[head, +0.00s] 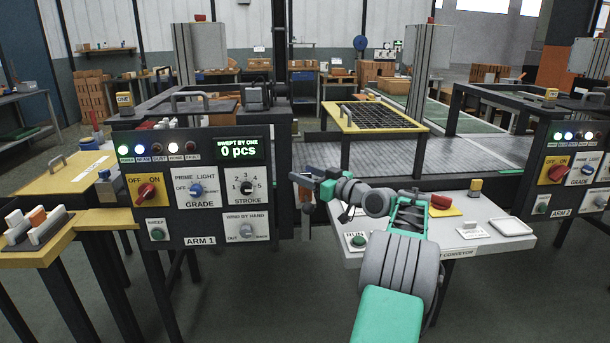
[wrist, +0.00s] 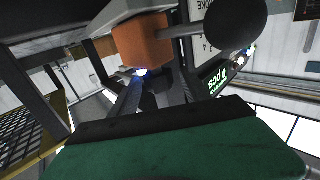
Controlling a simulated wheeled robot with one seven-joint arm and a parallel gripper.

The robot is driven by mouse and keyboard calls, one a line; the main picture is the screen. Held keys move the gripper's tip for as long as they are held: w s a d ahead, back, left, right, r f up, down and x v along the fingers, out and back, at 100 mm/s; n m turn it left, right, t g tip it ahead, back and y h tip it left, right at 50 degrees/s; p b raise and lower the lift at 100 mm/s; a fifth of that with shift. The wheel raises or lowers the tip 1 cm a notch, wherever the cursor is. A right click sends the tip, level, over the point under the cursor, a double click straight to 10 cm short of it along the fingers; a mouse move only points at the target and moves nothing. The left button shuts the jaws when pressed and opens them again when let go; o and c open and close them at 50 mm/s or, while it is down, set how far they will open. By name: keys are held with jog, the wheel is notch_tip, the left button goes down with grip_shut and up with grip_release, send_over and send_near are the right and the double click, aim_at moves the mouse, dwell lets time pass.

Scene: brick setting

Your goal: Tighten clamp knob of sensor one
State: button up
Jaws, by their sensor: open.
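An orange-brown block (wrist: 142,42) with a small bright blue-white light under it fills the upper middle of the wrist view. A dark round knob (wrist: 236,24) on a grey rod stands out from its right side; I take these as the sensor and its clamp knob. In the head view a small brown block (head: 305,194) hangs just right of the ARM 1 panel. My gripper (head: 310,180) is at that spot, close to the block and partly covering it. Its dark fingers (wrist: 152,92) are apart, below the block and knob, with nothing seen between them.
The ARM 1 panel (head: 200,215) with display, dials and switches stands close left of my gripper. A light table (head: 470,215) with a green button lies under my arm. A metal conveyor bed (head: 390,155) runs behind. The ARM 2 panel (head: 575,170) is at the far right.

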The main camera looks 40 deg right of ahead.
grip_shut()
dwell(0.6)
